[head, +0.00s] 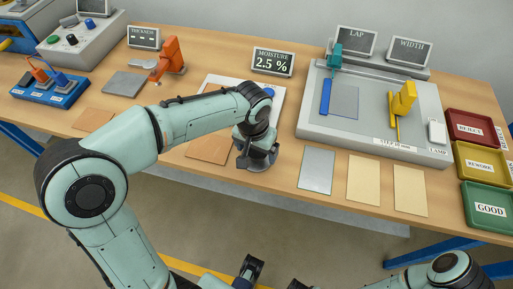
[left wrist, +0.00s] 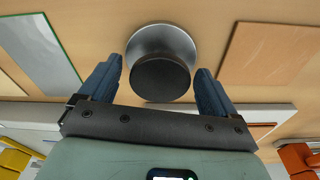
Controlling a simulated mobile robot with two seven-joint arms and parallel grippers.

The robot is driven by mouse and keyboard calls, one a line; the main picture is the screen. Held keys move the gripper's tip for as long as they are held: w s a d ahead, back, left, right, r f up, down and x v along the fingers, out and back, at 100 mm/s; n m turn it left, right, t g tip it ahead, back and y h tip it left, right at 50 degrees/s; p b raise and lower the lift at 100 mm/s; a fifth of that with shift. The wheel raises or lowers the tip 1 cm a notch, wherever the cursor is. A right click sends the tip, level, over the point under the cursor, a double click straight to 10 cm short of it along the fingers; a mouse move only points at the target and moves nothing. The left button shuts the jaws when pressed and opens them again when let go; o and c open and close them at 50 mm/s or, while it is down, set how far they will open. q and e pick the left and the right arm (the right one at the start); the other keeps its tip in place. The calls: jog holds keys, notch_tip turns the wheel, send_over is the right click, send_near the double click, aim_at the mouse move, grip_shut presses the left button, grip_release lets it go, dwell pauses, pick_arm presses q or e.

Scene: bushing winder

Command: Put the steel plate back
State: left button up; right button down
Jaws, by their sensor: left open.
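A round steel disc (left wrist: 150,42) with a black knob (left wrist: 160,78) lies on the table, and its grey rim (head: 258,165) shows under my left gripper in the head view. My left gripper (head: 258,150) is open, its two blue fingers (left wrist: 160,85) either side of the knob, with gaps visible. A flat grey rectangular plate (head: 316,170) lies to the right of the disc; in the left wrist view its edge looks green (left wrist: 45,50). I cannot tell for certain which is the steel plate.
Brown sheets (head: 208,148) lie left of the disc, cream sheets (head: 363,180) to the right. A grey measuring board (head: 425,147) with blue and yellow parts stands behind. A grey square plate (head: 124,83) lies by an orange gauge (head: 170,58). Coloured trays (head: 487,197) line the right end.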

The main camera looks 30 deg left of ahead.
aim_at(254, 154)
pick_arm(q)
notch_tip(254, 154, up, 12)
jog(key=s+p, duration=0.1)
jog(key=p, duration=0.1)
jog(key=shift+s, duration=0.2)
dwell(0.4)
